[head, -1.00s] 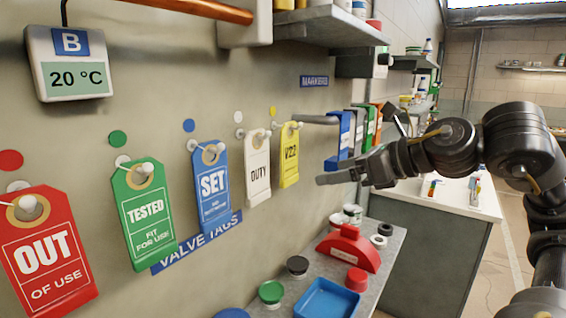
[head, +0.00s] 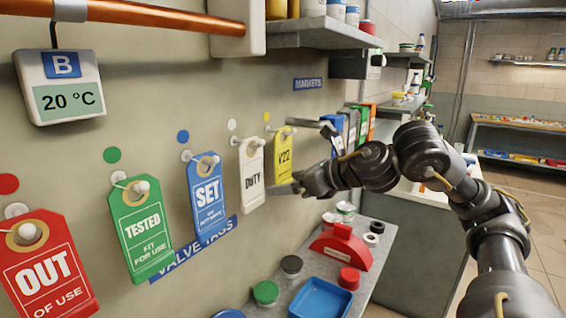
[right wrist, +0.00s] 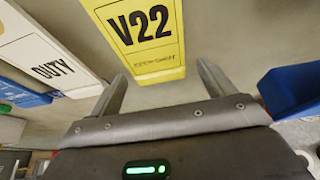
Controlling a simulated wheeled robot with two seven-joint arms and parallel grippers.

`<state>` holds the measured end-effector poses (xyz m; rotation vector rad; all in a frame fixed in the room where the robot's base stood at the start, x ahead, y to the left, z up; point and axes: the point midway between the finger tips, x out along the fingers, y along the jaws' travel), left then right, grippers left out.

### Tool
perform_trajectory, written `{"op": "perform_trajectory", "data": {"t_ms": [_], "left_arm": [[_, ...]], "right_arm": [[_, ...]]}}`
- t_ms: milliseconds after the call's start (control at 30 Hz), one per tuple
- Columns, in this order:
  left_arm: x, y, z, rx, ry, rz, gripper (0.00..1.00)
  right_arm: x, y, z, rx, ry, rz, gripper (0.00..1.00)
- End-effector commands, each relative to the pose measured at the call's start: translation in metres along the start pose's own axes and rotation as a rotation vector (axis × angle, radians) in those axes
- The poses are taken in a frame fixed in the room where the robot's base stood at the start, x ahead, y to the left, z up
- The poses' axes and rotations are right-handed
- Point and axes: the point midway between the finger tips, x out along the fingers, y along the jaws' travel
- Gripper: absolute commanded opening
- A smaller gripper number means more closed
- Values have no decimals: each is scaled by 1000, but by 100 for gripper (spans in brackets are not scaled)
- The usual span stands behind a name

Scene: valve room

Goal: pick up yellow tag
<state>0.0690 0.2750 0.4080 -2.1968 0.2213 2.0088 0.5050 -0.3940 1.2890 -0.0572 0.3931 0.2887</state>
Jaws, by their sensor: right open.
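The yellow tag (head: 282,147), marked V22, hangs from a white peg on the wall at the end of the row of tags. In the right wrist view the yellow tag (right wrist: 143,38) shows large, its lower end between the two fingertips in the picture. My right gripper (head: 279,157) is open, one finger above and one below across the tag in the head view. In the right wrist view my right gripper (right wrist: 161,76) holds nothing. I cannot tell whether the fingers touch the tag. My left gripper is not in view.
The white DUTY tag (head: 251,174) hangs close to the left of the yellow one. Blue (head: 208,195), green (head: 141,228) and red (head: 50,275) tags hang further left. Upright binders (head: 352,128) stand just right. A grey bench (head: 378,262) with a blue tray (head: 320,300) is below.

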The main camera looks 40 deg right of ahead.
Motion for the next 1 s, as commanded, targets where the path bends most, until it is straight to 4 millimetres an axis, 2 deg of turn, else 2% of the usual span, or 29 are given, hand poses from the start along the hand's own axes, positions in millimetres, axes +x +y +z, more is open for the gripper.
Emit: {"op": "perform_trajectory", "data": {"t_ms": [233, 600, 1000], "left_arm": [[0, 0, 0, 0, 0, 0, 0], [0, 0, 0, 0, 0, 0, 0], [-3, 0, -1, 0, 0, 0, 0]], "right_arm": [[1, 0, 0, 0, -1, 0, 80], [1, 0, 0, 0, -1, 0, 34], [0, 0, 3, 0, -1, -1, 34]]}}
